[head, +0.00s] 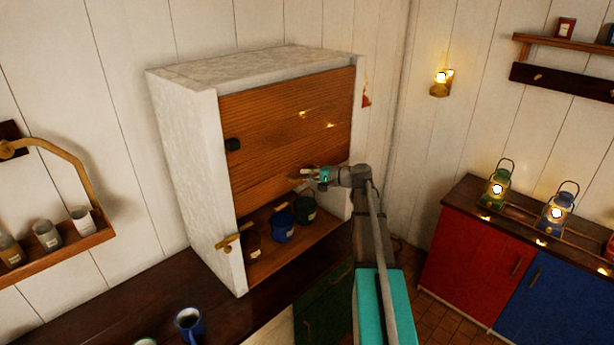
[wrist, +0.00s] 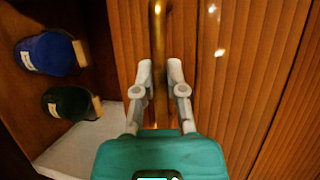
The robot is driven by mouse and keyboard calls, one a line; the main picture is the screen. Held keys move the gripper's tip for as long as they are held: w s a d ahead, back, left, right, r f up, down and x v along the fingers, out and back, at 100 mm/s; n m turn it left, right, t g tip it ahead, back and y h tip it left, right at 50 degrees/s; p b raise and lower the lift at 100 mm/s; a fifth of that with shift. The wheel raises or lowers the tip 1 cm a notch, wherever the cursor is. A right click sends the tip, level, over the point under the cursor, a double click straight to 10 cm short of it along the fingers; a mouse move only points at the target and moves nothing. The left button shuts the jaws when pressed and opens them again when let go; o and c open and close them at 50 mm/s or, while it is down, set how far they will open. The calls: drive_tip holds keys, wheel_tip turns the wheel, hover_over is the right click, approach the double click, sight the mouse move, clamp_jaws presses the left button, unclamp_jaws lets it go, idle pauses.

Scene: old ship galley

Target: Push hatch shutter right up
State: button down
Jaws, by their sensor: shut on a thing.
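The hatch shutter (head: 285,130) is a brown slatted wooden panel in the white cabinet (head: 190,170). It covers the upper part of the opening, and the lower part is open. The slats (wrist: 235,90) fill the right side of the wrist view. A brass bar handle (wrist: 158,25) runs along the shutter near its lower edge. My gripper (head: 314,176) is at this edge, right of the middle. In the wrist view my gripper (wrist: 160,74) has one finger on each side of the brass bar and is shut on it.
A blue pot (head: 283,226), a dark green pot (head: 304,209) and a brown pot (head: 252,244) stand inside under the shutter. A brass catch (head: 228,243) is on the left post. A cup shelf (head: 60,252) is at left. Lanterns (head: 556,214) stand on the right counter.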

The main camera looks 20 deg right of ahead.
drive_tip(key=shift+w+r, duration=0.15)
drive_tip(key=shift+r, duration=0.1)
drive_tip(key=c, duration=0.7)
unclamp_jaws()
drive_tip(key=shift+f, duration=0.15)
wheel_tip(320, 180, down, 24)
drive_tip(key=b, duration=2.4)
drive_tip(key=p+v, duration=0.3)
drive_tip(key=v, duration=1.1)
drive_tip(key=shift+s+a+f+n+g+b, duration=0.25)
drive_tip(key=shift+s+a+f+g+b, duration=0.2)
drive_tip(key=shift+a+f, duration=0.7)
drive_tip(key=shift+s+a+f+n+g+b, duration=0.45)
drive_tip(key=shift+a+f, duration=0.35)
drive_tip(key=shift+a, duration=0.65)
drive_tip(key=shift+s+a+f+n+g+b, duration=0.1)
drive_tip(key=shift+s+a+f+g+b, duration=0.3)
drive_tip(key=shift+a+f, duration=0.75)
drive_tip(key=shift+w+a+r, duration=0.15)
drive_tip(key=shift+r, duration=0.1)
